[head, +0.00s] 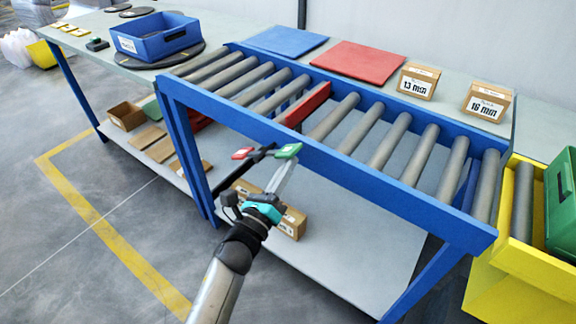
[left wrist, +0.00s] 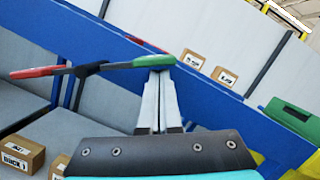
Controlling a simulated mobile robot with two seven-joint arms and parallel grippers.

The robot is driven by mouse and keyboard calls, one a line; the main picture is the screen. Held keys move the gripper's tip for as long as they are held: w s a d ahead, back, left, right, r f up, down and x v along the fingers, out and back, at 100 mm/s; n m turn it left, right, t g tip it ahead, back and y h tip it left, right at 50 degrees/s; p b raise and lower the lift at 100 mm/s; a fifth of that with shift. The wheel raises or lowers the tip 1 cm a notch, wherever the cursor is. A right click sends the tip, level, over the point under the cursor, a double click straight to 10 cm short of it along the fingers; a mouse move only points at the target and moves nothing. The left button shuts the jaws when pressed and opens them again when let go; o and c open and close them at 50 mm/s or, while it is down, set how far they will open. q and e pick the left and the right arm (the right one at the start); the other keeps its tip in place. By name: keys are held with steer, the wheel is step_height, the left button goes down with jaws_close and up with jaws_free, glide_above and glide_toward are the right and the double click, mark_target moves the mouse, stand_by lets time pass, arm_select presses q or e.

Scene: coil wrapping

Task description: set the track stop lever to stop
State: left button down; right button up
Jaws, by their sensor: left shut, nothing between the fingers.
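The track stop lever (head: 264,153) is a dark bar on the front of the blue roller track, with a red pad at its left end and a green pad at its right end. It lies nearly level in the head view. It also shows in the left wrist view (left wrist: 92,70), slightly tilted, green end higher. My left gripper (head: 289,163) is shut and empty, its fingertips at the underside of the green pad (left wrist: 155,61). Whether they touch cannot be told. A red stop plate (head: 305,103) stands up between the rollers. My right gripper is not in view.
Blue rails (head: 340,145) run along the track. Cardboard boxes (head: 293,222) sit on the lower shelf behind my left arm. Small boxes (head: 419,81), a red mat (head: 357,62) and a blue mat (head: 286,41) lie behind the rollers. A yellow bin (head: 510,275) stands at right.

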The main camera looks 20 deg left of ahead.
arm_select(q)
steer(key=shift+r+n, duration=0.15)
steer(key=shift+n, duration=0.15)
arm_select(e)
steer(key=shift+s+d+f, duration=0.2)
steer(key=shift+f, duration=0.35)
